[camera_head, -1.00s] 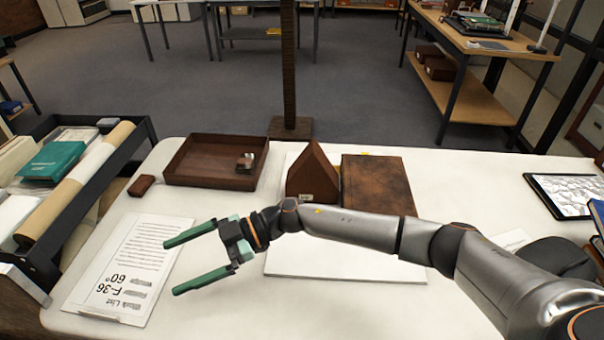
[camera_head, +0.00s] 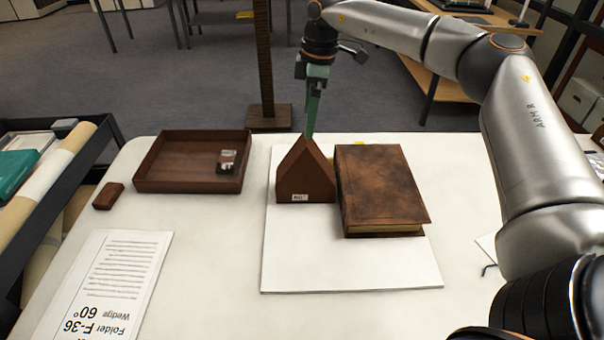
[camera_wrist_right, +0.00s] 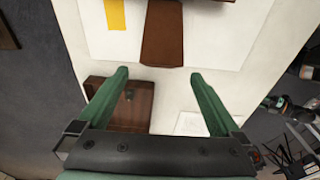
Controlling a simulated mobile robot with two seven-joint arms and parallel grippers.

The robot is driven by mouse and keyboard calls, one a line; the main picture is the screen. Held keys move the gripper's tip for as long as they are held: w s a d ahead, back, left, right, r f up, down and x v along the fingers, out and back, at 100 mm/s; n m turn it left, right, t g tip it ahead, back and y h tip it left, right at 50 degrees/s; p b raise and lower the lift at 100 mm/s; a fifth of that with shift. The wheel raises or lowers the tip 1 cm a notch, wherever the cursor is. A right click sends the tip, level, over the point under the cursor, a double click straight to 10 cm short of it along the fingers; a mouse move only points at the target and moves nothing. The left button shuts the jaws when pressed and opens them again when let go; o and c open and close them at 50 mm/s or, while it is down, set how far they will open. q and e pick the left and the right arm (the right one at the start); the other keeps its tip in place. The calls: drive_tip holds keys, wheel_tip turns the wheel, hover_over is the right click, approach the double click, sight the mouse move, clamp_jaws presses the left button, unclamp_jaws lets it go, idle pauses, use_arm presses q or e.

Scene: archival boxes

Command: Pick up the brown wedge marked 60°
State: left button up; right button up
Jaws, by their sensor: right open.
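The brown wedge (camera_head: 305,182), shaped like a small house with a peaked top, stands on a white board beside a brown leather book. A small pale label is on its front face; its print is too small to read surely. My right gripper (camera_head: 309,134) points down at the wedge's peak, its green fingers seen edge-on. In the right wrist view the open fingers (camera_wrist_right: 158,74) are apart, and the wedge (camera_wrist_right: 162,34) shows beyond and between their tips, with nothing held. Whether the tips touch it cannot be told. My left gripper is out of view.
A brown tray (camera_head: 170,184) with a small metal-topped object is to the left, near a small brown block (camera_head: 108,196). A printed sheet (camera_head: 105,285) lies front left. A post (camera_head: 263,60) rises behind.

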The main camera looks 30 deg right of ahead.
sight(305, 155)
drive_tip(key=f, duration=0.6)
drive_tip(key=shift+w+a, duration=0.1)
drive_tip(key=shift+a, duration=0.3)
wheel_tip(305, 155, down, 5)
drive_tip(key=shift+a+f, duration=0.15)
drive_tip(key=shift+f, duration=0.05)
drive_tip(key=c, duration=1.5)
drive_tip(key=shift+c, duration=0.2)
drive_tip(key=shift+r, duration=0.15)
